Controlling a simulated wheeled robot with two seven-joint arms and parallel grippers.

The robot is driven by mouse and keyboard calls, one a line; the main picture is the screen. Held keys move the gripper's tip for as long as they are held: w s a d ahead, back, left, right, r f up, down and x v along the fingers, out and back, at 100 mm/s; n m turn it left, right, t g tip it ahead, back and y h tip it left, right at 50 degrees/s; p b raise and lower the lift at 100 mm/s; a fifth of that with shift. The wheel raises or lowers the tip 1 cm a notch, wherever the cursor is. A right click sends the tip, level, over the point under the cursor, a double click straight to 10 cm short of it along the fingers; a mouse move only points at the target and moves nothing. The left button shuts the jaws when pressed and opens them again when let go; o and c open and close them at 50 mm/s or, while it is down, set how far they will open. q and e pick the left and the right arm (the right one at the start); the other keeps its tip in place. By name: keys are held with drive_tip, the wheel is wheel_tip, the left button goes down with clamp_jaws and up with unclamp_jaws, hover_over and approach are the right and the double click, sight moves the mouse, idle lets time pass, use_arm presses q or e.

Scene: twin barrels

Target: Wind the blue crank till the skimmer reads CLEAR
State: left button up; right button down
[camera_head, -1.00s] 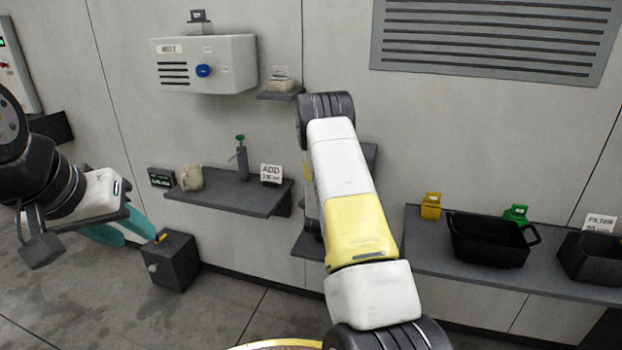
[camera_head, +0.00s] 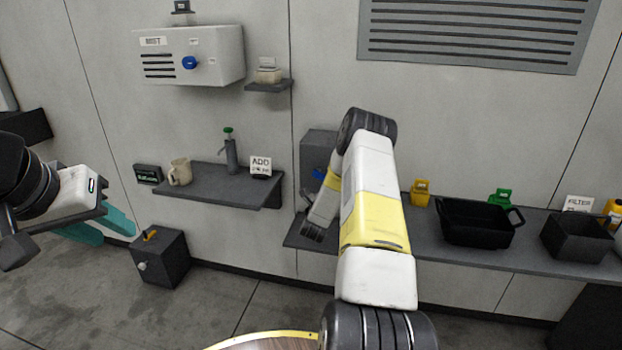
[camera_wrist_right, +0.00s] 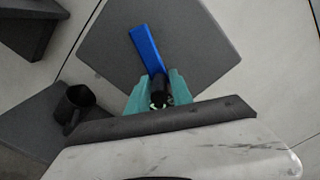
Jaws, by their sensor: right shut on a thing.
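The blue crank (camera_wrist_right: 146,48) shows in the right wrist view as a flat blue bar with a dark grip at its lower end, in front of a grey plate. My right gripper (camera_wrist_right: 158,92) has its teal fingers closed on that dark grip. In the head view a bit of the blue crank (camera_head: 318,174) shows on a grey box (camera_head: 317,150) on the wall; my right arm hides the rest and the right gripper. My left gripper (camera_head: 104,224) is at the far left, its teal fingers apart and empty. I can read no CLEAR sign.
A shelf (camera_head: 215,186) holds a mug (camera_head: 180,172), a green-topped pump (camera_head: 230,150) and an ADD sign (camera_head: 260,165). A small dark display (camera_head: 147,174) is too small to read. Black bins (camera_head: 478,222) stand on the right shelf. A dark box (camera_head: 160,258) stands on the floor.

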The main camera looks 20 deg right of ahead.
drive_tip(key=w+a+f+m, duration=0.3)
drive_tip(key=a+m, duration=0.3)
drive_tip(key=m, duration=1.1)
drive_tip(key=shift+w+m, duration=0.3)
drive_tip(key=shift+w, duration=0.35)
drive_tip(key=c, duration=1.3)
unclamp_jaws()
drive_tip(key=shift+d, duration=0.1)
drive_tip(key=shift+f, duration=0.1)
drive_tip(key=shift+a, duration=0.2)
